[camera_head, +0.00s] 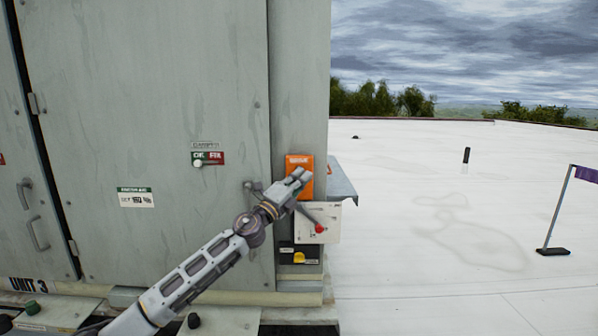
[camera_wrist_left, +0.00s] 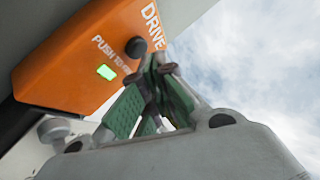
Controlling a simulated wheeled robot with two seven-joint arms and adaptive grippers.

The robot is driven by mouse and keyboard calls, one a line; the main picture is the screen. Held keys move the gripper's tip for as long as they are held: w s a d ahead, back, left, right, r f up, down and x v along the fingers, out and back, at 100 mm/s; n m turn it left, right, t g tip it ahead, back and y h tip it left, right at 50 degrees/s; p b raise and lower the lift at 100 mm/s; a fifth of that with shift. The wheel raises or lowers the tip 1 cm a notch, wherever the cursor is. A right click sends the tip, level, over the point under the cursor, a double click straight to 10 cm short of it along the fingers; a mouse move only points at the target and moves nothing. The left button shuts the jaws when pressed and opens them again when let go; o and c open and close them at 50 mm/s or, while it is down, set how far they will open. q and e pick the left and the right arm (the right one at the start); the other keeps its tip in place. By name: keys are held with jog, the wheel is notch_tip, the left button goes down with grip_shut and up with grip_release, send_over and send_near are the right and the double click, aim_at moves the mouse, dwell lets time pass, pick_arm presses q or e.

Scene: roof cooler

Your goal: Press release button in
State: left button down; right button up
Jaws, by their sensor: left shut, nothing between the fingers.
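An orange box (camera_head: 293,162) is mounted on the right end of the grey cabinet. In the left wrist view the box (camera_wrist_left: 75,60) reads "DRIVE" and "PUSH TO", with the rest of the line hidden. It has a round black button (camera_wrist_left: 136,47) and a lit green indicator (camera_wrist_left: 106,72). My left gripper (camera_head: 302,176) is shut and empty in front of the box. In the wrist view its green-padded fingers (camera_wrist_left: 160,65) meet close beside the black button; I cannot tell whether they touch it. My right gripper is not in view.
Below the box are a pale plate (camera_head: 328,212) with a red knob (camera_head: 320,229) and a dark panel with a yellow knob (camera_head: 299,258). A grey ledge (camera_head: 343,187) juts out right. The cabinet door (camera_head: 150,90) is shut. The white roof to the right is mostly clear.

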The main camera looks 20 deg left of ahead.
pick_arm(q)
jog(key=shift+s, duration=0.15)
jog(key=s, duration=0.1)
jog(key=s+d+p, duration=0.1)
jog(key=s, duration=0.1)
jog(key=s+p, duration=0.1)
jog(key=s, duration=0.1)
jog(key=shift+s+d, duration=0.25)
jog(key=shift+d, duration=0.1)
dwell(0.7)
